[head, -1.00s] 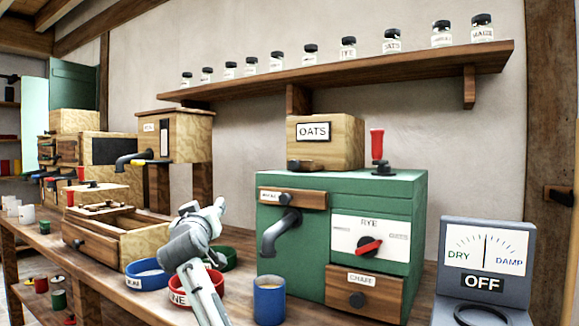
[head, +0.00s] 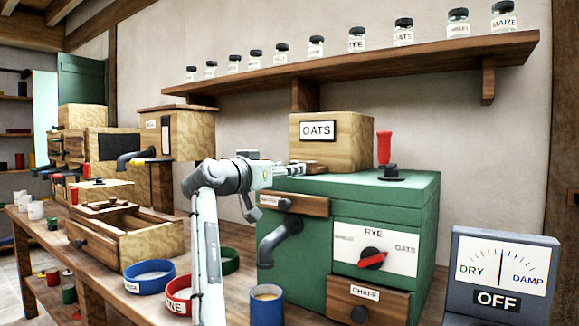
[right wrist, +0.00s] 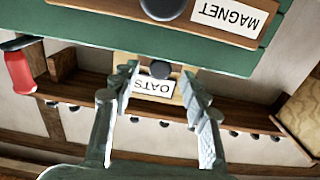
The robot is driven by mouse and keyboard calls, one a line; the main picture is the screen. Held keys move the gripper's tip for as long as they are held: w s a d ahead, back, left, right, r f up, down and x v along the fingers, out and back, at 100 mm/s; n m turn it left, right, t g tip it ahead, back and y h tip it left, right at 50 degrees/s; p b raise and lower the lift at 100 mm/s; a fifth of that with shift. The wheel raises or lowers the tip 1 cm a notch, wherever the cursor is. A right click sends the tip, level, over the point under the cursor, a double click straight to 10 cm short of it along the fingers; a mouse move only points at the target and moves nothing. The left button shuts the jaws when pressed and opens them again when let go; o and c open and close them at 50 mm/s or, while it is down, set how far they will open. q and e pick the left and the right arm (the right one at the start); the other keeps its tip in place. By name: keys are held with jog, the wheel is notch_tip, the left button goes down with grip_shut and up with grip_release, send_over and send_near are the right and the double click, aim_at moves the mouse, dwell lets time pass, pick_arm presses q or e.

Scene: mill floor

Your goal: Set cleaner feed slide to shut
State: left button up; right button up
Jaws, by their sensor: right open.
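The cleaner is a green cabinet (head: 320,240) with a wooden OATS box (head: 340,150) on top. The feed slide, a small wooden piece with a dark round knob (right wrist: 160,69), sticks out below the OATS label, seen upside down in the right wrist view. My right gripper (head: 290,170) is open in front of this slide, just above the cabinet's top edge; in the wrist view its two fingers (right wrist: 160,78) lie either side of the knob. Contact cannot be told. In the head view the gripper hides most of the slide. My left gripper is not in view.
A MAGNET drawer (head: 295,204) and a dark spout (head: 280,238) lie just below the gripper. A red-handled lever (head: 384,150) stands on the cabinet. A jar shelf (head: 380,70) runs above.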

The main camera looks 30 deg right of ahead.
jog(key=shift+x, duration=0.85)
grip_shut()
